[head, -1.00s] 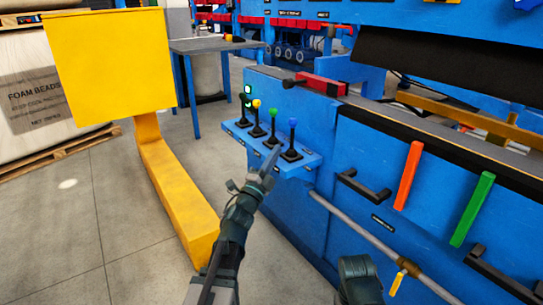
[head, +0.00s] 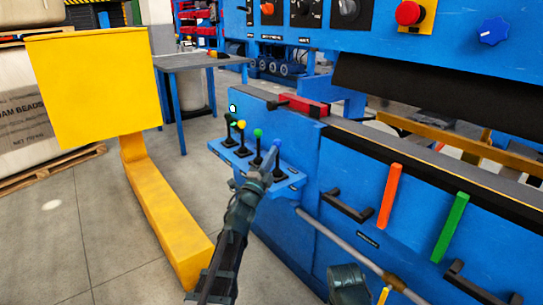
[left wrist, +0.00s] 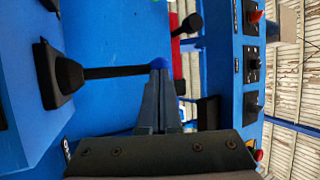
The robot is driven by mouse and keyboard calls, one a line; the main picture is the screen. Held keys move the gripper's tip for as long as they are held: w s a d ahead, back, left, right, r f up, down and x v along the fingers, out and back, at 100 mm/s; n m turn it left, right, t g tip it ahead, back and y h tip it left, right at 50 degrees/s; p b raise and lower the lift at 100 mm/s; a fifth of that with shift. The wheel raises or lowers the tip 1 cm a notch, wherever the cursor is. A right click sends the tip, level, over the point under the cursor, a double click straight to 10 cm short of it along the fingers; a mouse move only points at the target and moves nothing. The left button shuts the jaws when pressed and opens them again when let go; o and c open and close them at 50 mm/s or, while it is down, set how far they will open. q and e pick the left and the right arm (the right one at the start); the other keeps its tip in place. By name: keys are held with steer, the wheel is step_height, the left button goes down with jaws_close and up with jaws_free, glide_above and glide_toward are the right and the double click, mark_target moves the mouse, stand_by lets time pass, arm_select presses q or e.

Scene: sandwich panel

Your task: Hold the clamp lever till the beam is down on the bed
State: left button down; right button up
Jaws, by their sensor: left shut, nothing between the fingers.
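Several levers with coloured knobs stand in a row on a small blue shelf (head: 222,148) at the left end of the blue machine. The picture does not name the clamp lever. My left gripper (head: 271,158) is shut at the blue-knobbed lever (head: 277,143), with nothing between its fingers. In the left wrist view its fingertips (left wrist: 161,70) are at the blue knob, on a black shaft (left wrist: 110,72); contact is hard to judge. A long dark beam (head: 430,95) is above the machine's bed (head: 410,150), with a visible gap.
A yellow box (head: 95,90) on a yellow foot (head: 165,215) stands left of the shelf. Orange (head: 389,196) and green (head: 450,228) bars and black handles are on the machine's front. A red block (head: 303,106) is behind the shelf. Grey floor is open at left.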

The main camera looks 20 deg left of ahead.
arm_select(q)
steer(key=shift+w+d+r, duration=0.25)
steer(key=shift+w+d, duration=0.4)
steer(key=shift+w, duration=0.2)
steer(key=shift+s, duration=0.1)
arm_select(e)
steer(key=shift+r, duration=0.25)
arm_select(q)
steer(key=shift+a, duration=0.1)
stand_by(1.6)
